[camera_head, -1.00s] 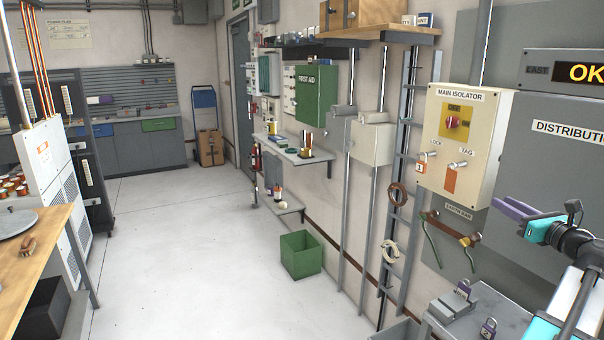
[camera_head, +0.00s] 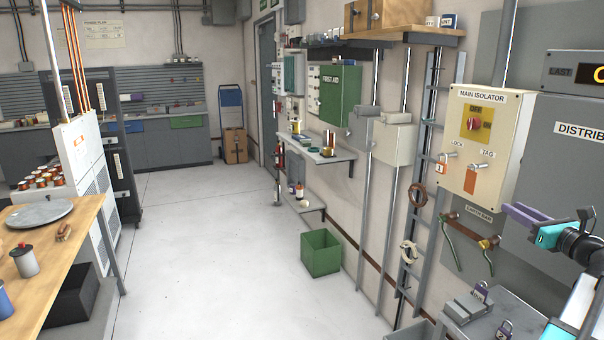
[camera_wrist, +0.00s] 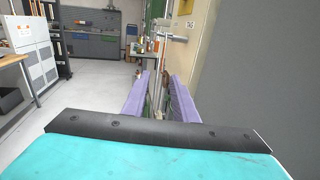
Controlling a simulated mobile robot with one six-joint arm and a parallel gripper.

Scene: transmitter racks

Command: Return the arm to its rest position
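My gripper (camera_head: 522,214) with purple fingers and a turquoise body is at the right edge of the head view, in front of the grey distribution panel (camera_head: 562,165). In the wrist view my gripper (camera_wrist: 158,85) has its two purple fingers apart, with a gap and nothing held between them. The fingers point down the room, along the wall. My arm is partly cut off by the right edge of the head view.
The main isolator box (camera_head: 480,150) with an orange padlock (camera_head: 441,169) is on the wall left of the gripper. Padlocks (camera_head: 481,290) are on a grey bench below. A green bin (camera_head: 321,255) stands on the floor. The floor's middle is clear. A wooden table (camera_head: 75,245) is at left.

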